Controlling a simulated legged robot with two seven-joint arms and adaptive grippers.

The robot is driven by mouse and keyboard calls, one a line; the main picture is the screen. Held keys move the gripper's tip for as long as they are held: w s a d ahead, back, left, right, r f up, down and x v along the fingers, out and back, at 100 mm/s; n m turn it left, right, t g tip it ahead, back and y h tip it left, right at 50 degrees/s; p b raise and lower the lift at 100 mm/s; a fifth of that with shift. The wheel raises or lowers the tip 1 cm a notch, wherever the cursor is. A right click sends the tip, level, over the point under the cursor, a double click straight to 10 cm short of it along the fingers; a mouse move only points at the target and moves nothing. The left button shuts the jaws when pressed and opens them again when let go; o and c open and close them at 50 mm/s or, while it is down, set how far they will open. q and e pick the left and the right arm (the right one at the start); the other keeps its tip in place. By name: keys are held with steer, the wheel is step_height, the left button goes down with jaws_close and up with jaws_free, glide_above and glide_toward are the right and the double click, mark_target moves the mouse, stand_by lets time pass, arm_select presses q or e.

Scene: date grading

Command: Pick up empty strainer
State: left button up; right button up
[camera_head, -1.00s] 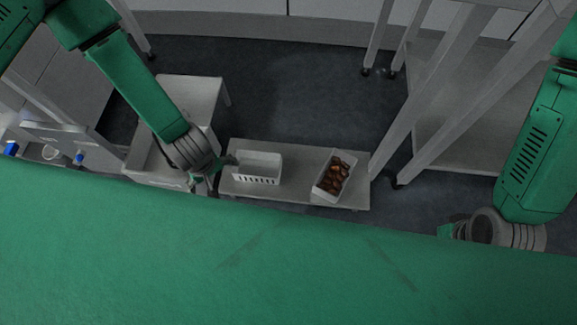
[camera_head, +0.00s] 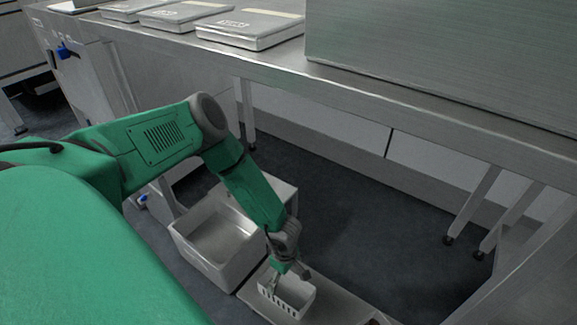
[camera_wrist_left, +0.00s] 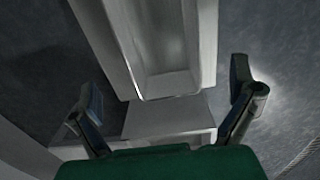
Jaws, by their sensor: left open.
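The strainer (camera_head: 281,301) is a small white basket with a slotted side. It stands on a low pale bench near the bottom of the head view, and no contents show in it. My left gripper (camera_head: 288,279) points down at its far rim, with the fingers close to or over it; I cannot tell whether they touch. In the left wrist view my left gripper (camera_wrist_left: 171,100) is open, its fingers wide apart with nothing between the tips. A pale, open trough shape lies ahead there; I cannot tell which container it is. My right gripper is out of view.
A white basin (camera_head: 218,268) stands left of the strainer. The low bench (camera_head: 340,301) runs right, with a dark reddish patch at the bottom edge. A steel counter (camera_head: 330,92) with lidded trays (camera_head: 250,28) is above. Open floor (camera_head: 370,235) lies behind the bench.

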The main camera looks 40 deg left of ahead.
arm_select(q)
steer(key=f, duration=0.1)
steer(key=f+b, duration=0.1)
steer(key=f, duration=0.1)
steer(key=shift+d+f, duration=0.25)
steer(key=shift+d, duration=0.1)
steer(key=b, duration=0.3)
glide_above(286, 292)
steer(key=f, duration=0.4)
steer(key=shift+s+d+f, duration=0.1)
steer(key=shift+d+f, duration=0.15)
steer(key=shift+f, duration=0.15)
steer(key=shift+a+f, duration=0.2)
steer(key=shift+f, duration=0.1)
steer(key=shift+d+r, duration=0.25)
steer(key=c, duration=1)
